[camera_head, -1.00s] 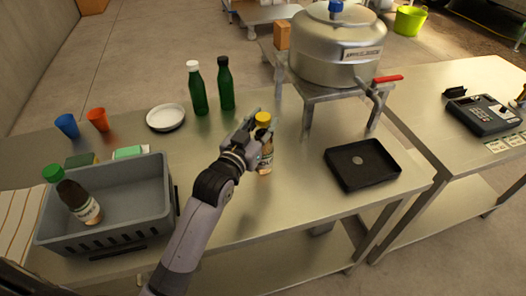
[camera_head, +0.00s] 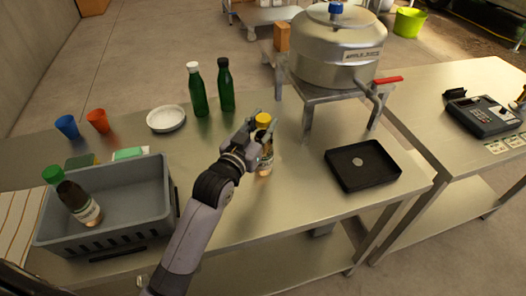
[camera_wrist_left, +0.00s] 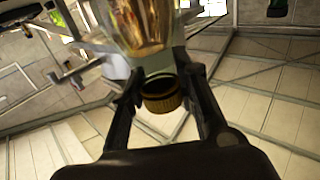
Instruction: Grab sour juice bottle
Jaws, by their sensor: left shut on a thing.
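A bottle with a yellow cap (camera_head: 263,120) and amber contents stands on the steel table; its label is too small to read. My left gripper (camera_head: 256,130) is shut on it near the neck, partly hiding it from the left. In the left wrist view the yellow cap (camera_wrist_left: 161,92) and the amber body (camera_wrist_left: 143,22) show between the two fingers (camera_wrist_left: 160,76). A dark bottle with a green cap (camera_head: 77,200) leans in the grey crate (camera_head: 165,205); its label is also unreadable. My right gripper is not in view.
Two green bottles (camera_head: 198,90) and a white plate (camera_head: 166,118) stand behind. Blue (camera_head: 67,126) and orange (camera_head: 98,120) cups are at the left. A steel juice tank (camera_head: 335,50) sits on a stand at the back. A black tray (camera_head: 362,166) lies to the right.

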